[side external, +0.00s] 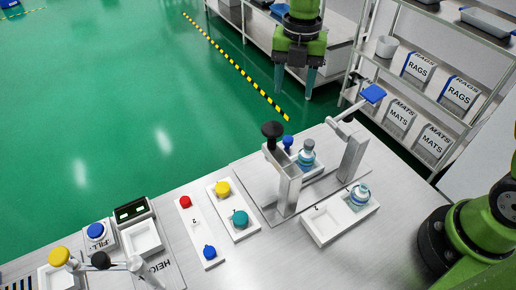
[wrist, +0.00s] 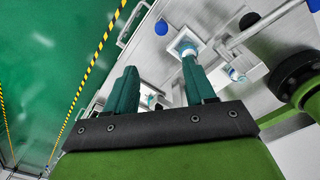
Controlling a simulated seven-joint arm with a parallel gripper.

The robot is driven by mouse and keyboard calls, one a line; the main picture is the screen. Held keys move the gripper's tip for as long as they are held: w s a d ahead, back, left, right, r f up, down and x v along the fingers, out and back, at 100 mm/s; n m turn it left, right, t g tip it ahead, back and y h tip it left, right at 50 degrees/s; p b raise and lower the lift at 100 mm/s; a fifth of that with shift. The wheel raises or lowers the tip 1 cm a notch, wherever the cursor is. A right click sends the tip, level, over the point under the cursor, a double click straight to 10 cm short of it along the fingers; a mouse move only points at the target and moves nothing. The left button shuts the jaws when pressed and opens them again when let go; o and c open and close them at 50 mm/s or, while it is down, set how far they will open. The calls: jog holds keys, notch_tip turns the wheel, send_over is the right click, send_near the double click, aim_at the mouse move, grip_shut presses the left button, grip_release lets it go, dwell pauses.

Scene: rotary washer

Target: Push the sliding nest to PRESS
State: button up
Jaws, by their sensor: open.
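The sliding nest appears to be the small white tray (side external: 318,168) between the two metal posts of the station. A blue knob (side external: 288,142) stands at its back left, and a clear bottle with a blue-teal band (side external: 307,155) stands upright in it. In the wrist view the white nest (wrist: 175,40) lies beyond my right finger, with the blue knob (wrist: 164,27) nearby. No PRESS label is legible. My gripper (side external: 296,88) is open and empty, fingers pointing down, apart from the nest and behind it in the side view. It also shows in the wrist view (wrist: 160,68).
A black-knobbed post (side external: 285,185) and a blue-padded lever post (side external: 352,155) flank the nest. In front is a two-pocket white tray (side external: 325,228) with a second bottle (side external: 360,194) in its right pocket. Colored buttons (side external: 222,188) stand left. A shelf rack (side external: 425,90) stands behind right.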

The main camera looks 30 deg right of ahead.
aim_at(288, 138)
notch_tip(288, 138, down, 16)
jog(key=n, duration=0.5)
jog(key=shift+w+d+r, duration=0.15)
dwell(0.3)
grip_shut()
